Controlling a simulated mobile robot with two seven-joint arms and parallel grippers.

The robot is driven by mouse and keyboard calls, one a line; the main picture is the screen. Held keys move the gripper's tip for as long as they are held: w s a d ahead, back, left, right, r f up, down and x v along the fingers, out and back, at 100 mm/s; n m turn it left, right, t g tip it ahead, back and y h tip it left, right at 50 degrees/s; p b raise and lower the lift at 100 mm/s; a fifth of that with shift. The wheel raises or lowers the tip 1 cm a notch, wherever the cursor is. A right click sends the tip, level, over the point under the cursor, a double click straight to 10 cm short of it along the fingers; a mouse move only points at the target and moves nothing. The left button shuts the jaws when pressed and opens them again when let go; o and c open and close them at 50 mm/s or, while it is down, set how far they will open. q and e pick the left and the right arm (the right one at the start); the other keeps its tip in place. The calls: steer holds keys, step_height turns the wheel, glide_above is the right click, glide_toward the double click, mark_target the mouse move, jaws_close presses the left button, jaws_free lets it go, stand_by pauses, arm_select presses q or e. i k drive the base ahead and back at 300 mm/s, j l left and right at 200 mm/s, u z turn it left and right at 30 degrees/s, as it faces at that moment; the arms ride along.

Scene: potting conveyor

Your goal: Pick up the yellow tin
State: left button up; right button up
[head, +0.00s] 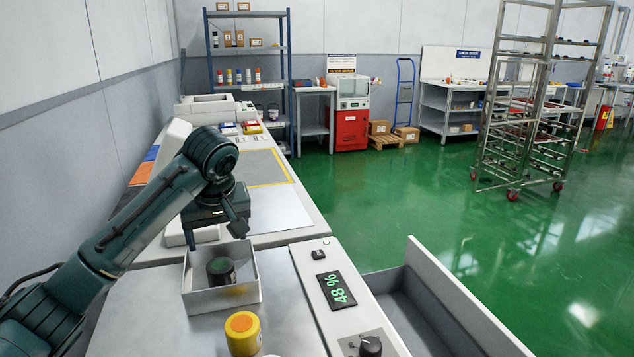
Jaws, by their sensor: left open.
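The yellow tin (243,334) stands upright on the grey worktop at the bottom of the head view. It has an orange round patch on its top. My left gripper (217,238) is open and empty, pointing down with its fingers apart. It hangs over the far part of a white open box (222,300), beyond the yellow tin and not touching it. A dark round tin (221,270) stands inside that box, just below my gripper. My right gripper is not in view.
An open grey drawer or trough (450,300) runs further right. Bare worktop (150,310) lies left of the tin.

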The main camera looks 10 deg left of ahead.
mark_target(243, 329)
steer(key=k+l, duration=0.3)
steer(key=k, duration=0.15)
steer(key=k+l, duration=0.65)
steer(key=k, duration=0.25)
